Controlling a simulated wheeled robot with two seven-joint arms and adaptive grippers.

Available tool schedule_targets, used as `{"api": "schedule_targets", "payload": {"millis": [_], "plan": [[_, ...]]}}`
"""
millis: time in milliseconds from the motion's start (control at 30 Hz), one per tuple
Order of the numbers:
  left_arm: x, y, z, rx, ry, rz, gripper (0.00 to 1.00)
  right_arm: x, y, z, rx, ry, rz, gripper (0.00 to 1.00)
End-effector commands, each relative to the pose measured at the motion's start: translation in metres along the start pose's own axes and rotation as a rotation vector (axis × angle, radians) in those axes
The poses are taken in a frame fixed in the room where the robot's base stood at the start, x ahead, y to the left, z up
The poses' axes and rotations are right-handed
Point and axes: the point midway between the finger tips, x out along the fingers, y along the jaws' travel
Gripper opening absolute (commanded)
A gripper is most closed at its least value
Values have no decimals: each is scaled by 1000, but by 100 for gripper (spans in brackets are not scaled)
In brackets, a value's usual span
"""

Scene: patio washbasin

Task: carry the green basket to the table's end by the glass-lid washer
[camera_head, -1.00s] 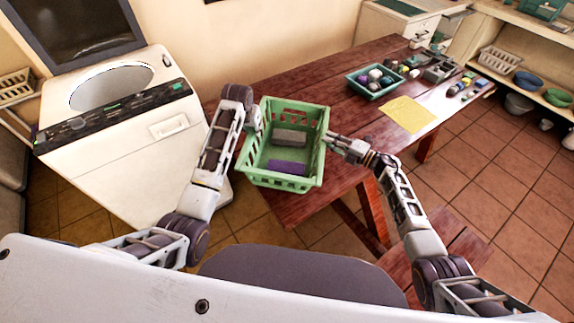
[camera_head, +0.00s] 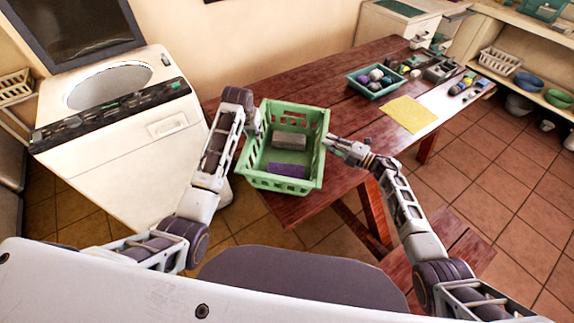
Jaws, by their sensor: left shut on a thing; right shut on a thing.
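The green basket (camera_head: 258,181) is upright at the near left end of the red-brown wooden table (camera_head: 330,95), beside the glass-lid washer (camera_head: 125,140). A grey block (camera_head: 288,142) and a purple block (camera_head: 287,170) lie inside it. My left gripper (camera_head: 256,130) is shut on the basket's left side, its fingers partly hidden by its own arm. My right gripper (camera_head: 328,139) is shut on the basket's right rim. I cannot tell whether the basket's bottom touches the tabletop.
A teal tray of balls (camera_head: 372,82), a yellow cloth (camera_head: 409,114) and several small items lie farther along the table. A wooden bench (camera_head: 440,250) stands at the near right. Shelves (camera_head: 530,75) stand at the far right.

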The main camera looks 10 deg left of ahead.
Motion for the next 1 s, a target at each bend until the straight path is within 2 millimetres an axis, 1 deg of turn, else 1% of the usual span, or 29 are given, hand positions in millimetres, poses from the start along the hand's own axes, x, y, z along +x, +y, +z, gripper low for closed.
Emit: {"api": "schedule_targets", "payload": {"millis": [33,600,633,767,1000], "plan": [[2,13,2,12,-2,21,0,8,3,-6,-3,15,10,0],[12,13,6,12,-2,21,0,8,-8,-6,-3,15,10,0],[12,13,6,12,-4,21,25,8,-9,-7,-2,15,8,15],[11,13,6,11,-2,21,41,8,-9,-7,-1,14,8,32],[11,10,5,8,-1,17,42,6,-10,-5,0,10,5,33]]}}
